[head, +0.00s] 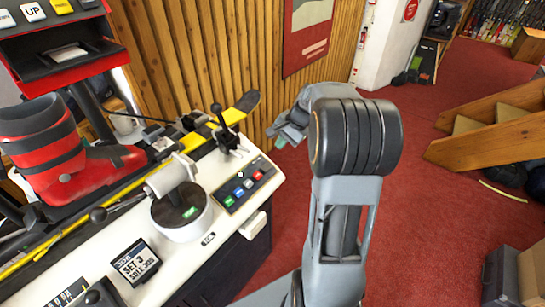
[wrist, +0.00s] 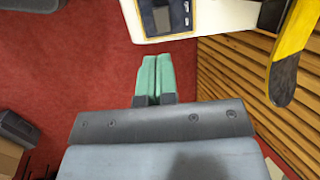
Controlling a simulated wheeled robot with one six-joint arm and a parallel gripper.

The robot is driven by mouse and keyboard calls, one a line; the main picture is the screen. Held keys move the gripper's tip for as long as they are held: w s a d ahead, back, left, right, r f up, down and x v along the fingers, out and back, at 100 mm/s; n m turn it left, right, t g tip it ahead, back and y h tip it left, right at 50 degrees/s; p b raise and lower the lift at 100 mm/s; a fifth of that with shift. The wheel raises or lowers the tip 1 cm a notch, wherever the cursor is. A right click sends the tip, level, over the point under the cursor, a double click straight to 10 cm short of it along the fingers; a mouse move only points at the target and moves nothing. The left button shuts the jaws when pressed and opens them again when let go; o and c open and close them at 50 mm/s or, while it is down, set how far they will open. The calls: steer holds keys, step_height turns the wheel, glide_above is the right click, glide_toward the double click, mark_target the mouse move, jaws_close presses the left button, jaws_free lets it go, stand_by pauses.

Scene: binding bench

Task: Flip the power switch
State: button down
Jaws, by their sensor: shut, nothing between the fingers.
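The bench's button panel (head: 248,187), with green, blue and red buttons, is at the right end of the white bench top. Behind it stands a black lever (head: 226,128). A round white dial unit (head: 181,215) with a grey handle is to its left. I cannot tell which control is the power switch. My gripper (wrist: 157,58) has green fingers pressed together, empty, over the red carpet just short of the bench edge in the wrist view. In the head view my gripper (head: 277,141) is right of the bench, apart from the panel and lever, partly behind my arm.
A "SET 3" display (head: 136,262) is at the front. A slatted wood wall (head: 205,55) stands behind. Red carpet (head: 440,225) is open at right, with wooden steps (head: 490,125) beyond.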

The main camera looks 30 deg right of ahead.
mark_target(263, 169)
steer(key=x, duration=1.3)
steer(key=shift+w+a+f+b, duration=0.1)
steer(key=shift+w+f+b, duration=0.1)
steer(key=shift+b, duration=0.15)
